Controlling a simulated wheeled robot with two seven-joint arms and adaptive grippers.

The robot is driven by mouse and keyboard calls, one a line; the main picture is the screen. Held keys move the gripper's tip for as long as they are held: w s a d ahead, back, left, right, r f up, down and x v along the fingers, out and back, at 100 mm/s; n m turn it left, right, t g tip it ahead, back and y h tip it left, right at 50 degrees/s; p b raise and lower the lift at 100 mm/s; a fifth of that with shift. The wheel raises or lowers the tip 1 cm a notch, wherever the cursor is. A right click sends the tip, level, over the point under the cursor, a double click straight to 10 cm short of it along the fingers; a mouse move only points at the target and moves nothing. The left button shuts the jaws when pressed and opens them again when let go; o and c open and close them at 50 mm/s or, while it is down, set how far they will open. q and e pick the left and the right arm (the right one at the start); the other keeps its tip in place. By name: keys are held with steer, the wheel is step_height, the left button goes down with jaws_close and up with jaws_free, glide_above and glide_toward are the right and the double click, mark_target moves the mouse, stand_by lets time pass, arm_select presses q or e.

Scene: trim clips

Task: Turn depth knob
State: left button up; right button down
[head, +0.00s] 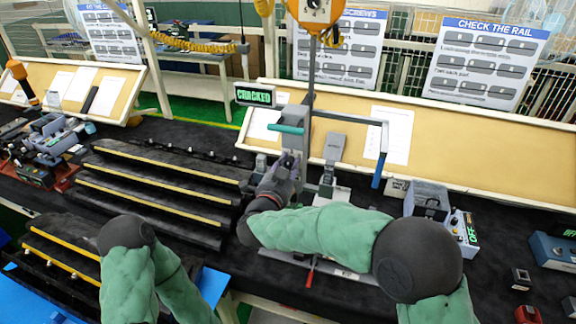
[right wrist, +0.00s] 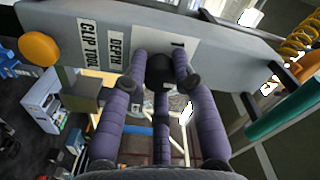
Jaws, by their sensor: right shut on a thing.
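The clip tool (head: 293,140) stands on the bench in the middle of the head view, a grey upright press with a teal bar. In the right wrist view its grey body (right wrist: 85,45) carries the labels "CLIP TOOL" and "DEPTH". The black depth knob (right wrist: 160,72) sits on that face to the right of the "DEPTH" label. My right gripper (head: 278,178) is against the tool. In the right wrist view its purple fingers (right wrist: 161,68) are closed around the knob. The gripper hides the knob in the head view. My left arm shows at lower left, but its gripper is out of sight.
A long lever with a blue handle (head: 378,170) reaches out to the right of the tool. A "CRACKED" display (head: 255,95) stands behind it. Stepped black racks with yellow edges (head: 160,185) lie to the left.

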steer(key=shift+a+f, duration=0.1)
steer(key=shift+n+p, duration=1.05)
steer(key=shift+n, duration=0.15)
steer(key=n+p, duration=0.2)
steer(key=n, duration=0.1)
steer(key=shift+n+p, duration=0.3)
steer(key=shift+p, duration=0.1)
steer(key=n+p, duration=0.4)
steer(key=n, duration=0.2)
steer(key=shift+f, duration=0.1)
steer(key=c, duration=1)
jaws_free()
steer(key=shift+s, duration=0.1)
